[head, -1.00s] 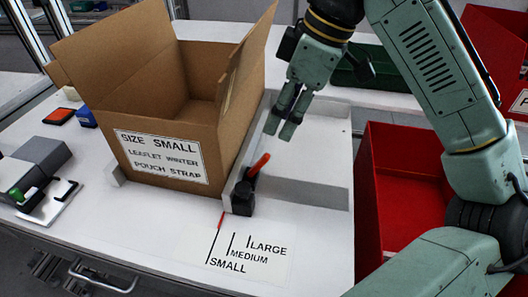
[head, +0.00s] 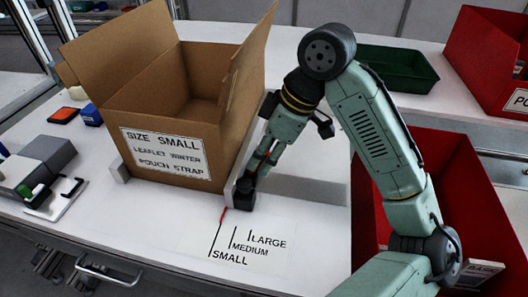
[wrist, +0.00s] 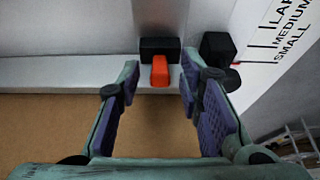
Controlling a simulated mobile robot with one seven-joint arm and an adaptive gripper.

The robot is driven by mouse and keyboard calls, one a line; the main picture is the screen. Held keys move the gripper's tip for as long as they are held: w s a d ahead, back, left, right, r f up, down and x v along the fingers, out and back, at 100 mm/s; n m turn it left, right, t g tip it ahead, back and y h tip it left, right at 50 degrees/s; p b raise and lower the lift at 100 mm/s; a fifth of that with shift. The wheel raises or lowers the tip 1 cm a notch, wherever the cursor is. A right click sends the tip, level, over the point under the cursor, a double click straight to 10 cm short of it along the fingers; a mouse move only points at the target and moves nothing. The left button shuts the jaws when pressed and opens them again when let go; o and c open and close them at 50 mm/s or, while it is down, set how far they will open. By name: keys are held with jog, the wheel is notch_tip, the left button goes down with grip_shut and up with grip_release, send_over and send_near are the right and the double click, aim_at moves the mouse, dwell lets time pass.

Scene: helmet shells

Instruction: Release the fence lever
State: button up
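The orange fence lever (wrist: 159,70) juts from a black clamp block (wrist: 160,48) on the grey fence. In the wrist view it lies between the tips of my gripper (wrist: 160,76). The two fingers are open, with a gap on each side of the lever. In the head view my gripper (head: 262,166) reaches down at the black clamp base (head: 244,194) and mostly hides the lever. The grey fence (head: 231,186) stands along the right side of the cardboard box. A red pointer (head: 223,212) is near the SMALL line of the scale (head: 247,246).
The open cardboard box (head: 125,108) stands left of the fence, its right flap raised near my arm. A red bin (head: 455,185) is at the right, and a green tray (head: 398,72) is behind. The white table is clear in front, around the printed scale.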

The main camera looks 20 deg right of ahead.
jog(key=shift+c, duration=0.5)
grip_shut()
